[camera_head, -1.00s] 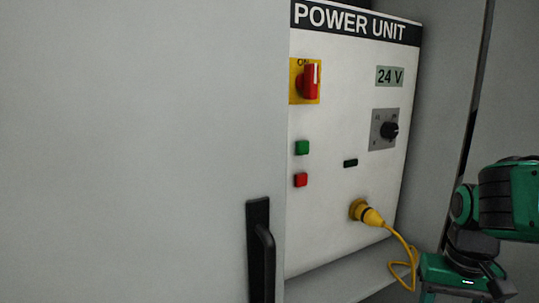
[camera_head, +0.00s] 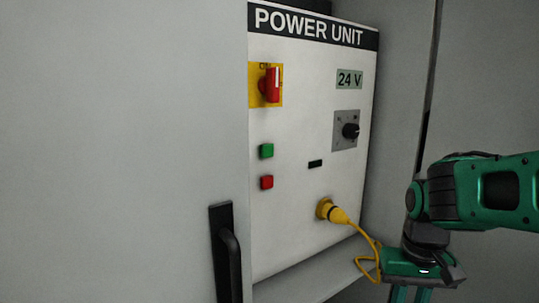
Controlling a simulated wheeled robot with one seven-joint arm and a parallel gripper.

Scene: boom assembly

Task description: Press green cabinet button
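My green arm is at the lower right, with the end part of my gripper (camera_head: 410,292) at the bottom edge. My gripper is well to the right of and below the green button, apart from the panel. Its fingertips are cut off by the picture edge, so I cannot tell whether it is open.
A grey cabinet door (camera_head: 110,150) with a black handle (camera_head: 228,255) covers the left. A yellow plug (camera_head: 330,211) with a looped cable (camera_head: 366,262) sticks out low on the panel. A black knob (camera_head: 350,131) is below the 24 V label (camera_head: 349,79).

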